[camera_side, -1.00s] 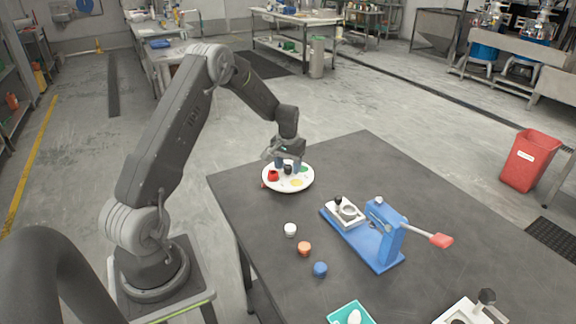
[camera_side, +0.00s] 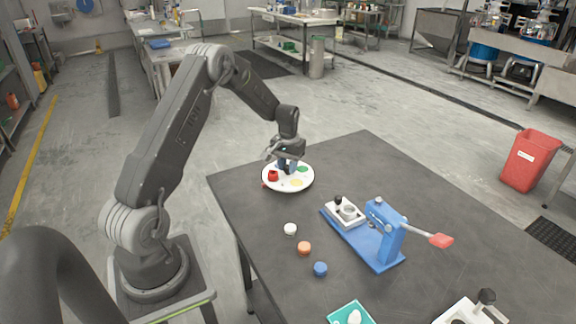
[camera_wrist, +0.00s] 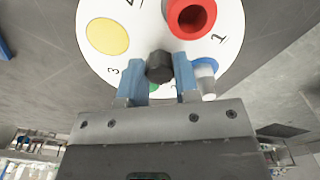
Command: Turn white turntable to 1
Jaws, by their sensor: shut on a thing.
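The white turntable (camera_side: 308,186) lies at the far left corner of the dark table. In the wrist view the turntable (camera_wrist: 130,68) carries a yellow spot (camera_wrist: 107,36), a green spot partly hidden behind my gripper, and printed numbers, with 1 at the right, 3 at the left and 4 near the top. A red cup (camera_wrist: 191,17) stands on it near the 1; it also shows in the side view (camera_side: 273,176). My gripper (camera_wrist: 159,72) is shut on the black knob (camera_wrist: 159,66) at the turntable's middle, one blue finger on each side.
A blue press (camera_side: 388,235) with a red-tipped lever stands to the right. White (camera_side: 290,229), orange (camera_side: 304,248) and blue (camera_side: 320,269) small pieces lie in front of the turntable. A teal tray (camera_side: 350,313) is at the front edge of the picture.

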